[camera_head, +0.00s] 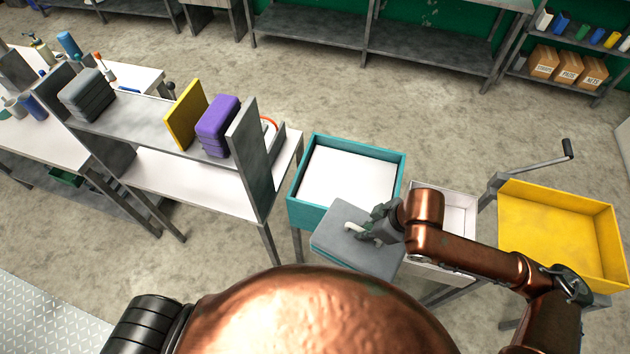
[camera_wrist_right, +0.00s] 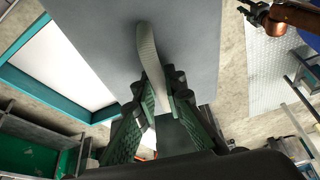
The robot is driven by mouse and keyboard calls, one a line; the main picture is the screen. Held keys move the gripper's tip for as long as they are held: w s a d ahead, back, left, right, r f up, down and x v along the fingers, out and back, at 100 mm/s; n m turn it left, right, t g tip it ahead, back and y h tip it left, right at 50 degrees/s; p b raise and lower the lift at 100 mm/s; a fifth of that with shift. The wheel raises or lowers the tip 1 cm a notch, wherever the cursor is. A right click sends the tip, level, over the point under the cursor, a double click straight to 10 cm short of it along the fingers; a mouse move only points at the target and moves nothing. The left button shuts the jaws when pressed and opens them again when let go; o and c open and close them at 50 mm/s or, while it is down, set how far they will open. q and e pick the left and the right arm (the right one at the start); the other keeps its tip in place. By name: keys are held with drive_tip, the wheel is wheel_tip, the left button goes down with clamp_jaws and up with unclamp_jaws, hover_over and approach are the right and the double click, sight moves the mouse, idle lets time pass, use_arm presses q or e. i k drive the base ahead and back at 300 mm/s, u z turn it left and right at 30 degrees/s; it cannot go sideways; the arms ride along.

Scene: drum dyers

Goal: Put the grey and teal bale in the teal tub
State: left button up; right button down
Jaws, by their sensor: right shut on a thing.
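The grey and teal bale (camera_head: 345,240) is a flat grey slab with a teal edge and a pale handle. My right gripper (camera_head: 372,230) is shut on that handle; the wrist view shows the handle (camera_wrist_right: 150,55) between the fingers (camera_wrist_right: 163,98) and the bale's grey face (camera_wrist_right: 105,35). The bale overlaps the near edge of the teal tub (camera_head: 304,213) in the head view, held off the floor. The tub is open, with a bare white bottom (camera_head: 347,178). My left gripper (camera_wrist_right: 247,12) shows small in the wrist view, too unclear to read.
A white-lined tub (camera_head: 455,205) and a yellow tub (camera_head: 560,235) with a crank stand to the right. The rack at left holds a grey bale (camera_head: 87,95), a yellow board (camera_head: 185,115) and a purple bale (camera_head: 217,125); its upright end panel (camera_head: 255,160) stands near the teal tub.

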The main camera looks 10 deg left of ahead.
sight(357, 175)
drive_tip(key=u, duration=0.4)
drive_tip(key=i, duration=1)
drive_tip(key=u, duration=0.05)
